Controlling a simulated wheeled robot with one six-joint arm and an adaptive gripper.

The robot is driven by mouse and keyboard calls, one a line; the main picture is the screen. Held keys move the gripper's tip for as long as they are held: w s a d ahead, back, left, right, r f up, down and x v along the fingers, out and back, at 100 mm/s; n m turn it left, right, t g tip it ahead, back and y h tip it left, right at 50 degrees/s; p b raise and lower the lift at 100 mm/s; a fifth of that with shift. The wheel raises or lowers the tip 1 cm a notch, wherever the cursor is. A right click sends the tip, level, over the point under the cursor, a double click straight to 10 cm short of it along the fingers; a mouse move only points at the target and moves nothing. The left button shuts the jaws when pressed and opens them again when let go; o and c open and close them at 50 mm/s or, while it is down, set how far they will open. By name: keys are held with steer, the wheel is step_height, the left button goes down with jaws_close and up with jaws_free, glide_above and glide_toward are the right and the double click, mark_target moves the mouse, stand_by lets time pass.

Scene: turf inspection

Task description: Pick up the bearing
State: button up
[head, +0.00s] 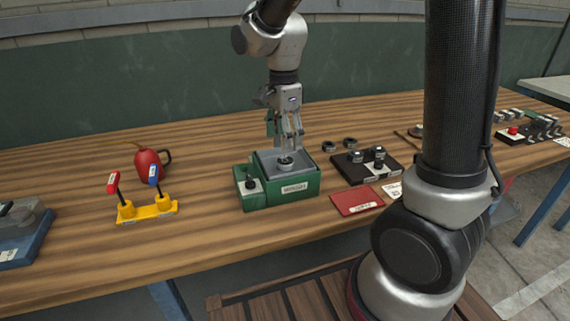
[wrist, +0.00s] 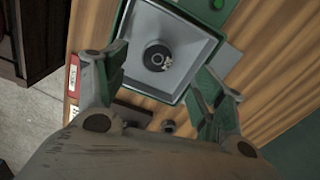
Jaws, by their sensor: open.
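A dark round ring-shaped part, which looks like a bearing (head: 285,162), sits in the grey square basin (head: 266,163) of a green box (head: 290,190). In the wrist view the bearing (wrist: 157,58) is a black ring with a shiny centre, near the middle of the basin (wrist: 195,40). My gripper (head: 290,142) points down above the basin, over the bearing and apart from it. In the wrist view my gripper (wrist: 163,68) shows its two green-tipped fingers spread wide, with nothing between them.
Two dark rings (head: 350,142) lie on the table behind a black tray (head: 351,169) with dark parts. A red pad (head: 357,200) lies in front. A yellow lever stand (head: 147,211) and a red oil can (head: 149,165) stand left. Bare table lies between stand and box.

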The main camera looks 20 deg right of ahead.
mark_target(285, 160)
step_height(285, 160, down, 7)
steer(key=shift+s+d+r, duration=0.1)
steer(key=shift+r, duration=0.15)
steer(key=c, duration=1.3)
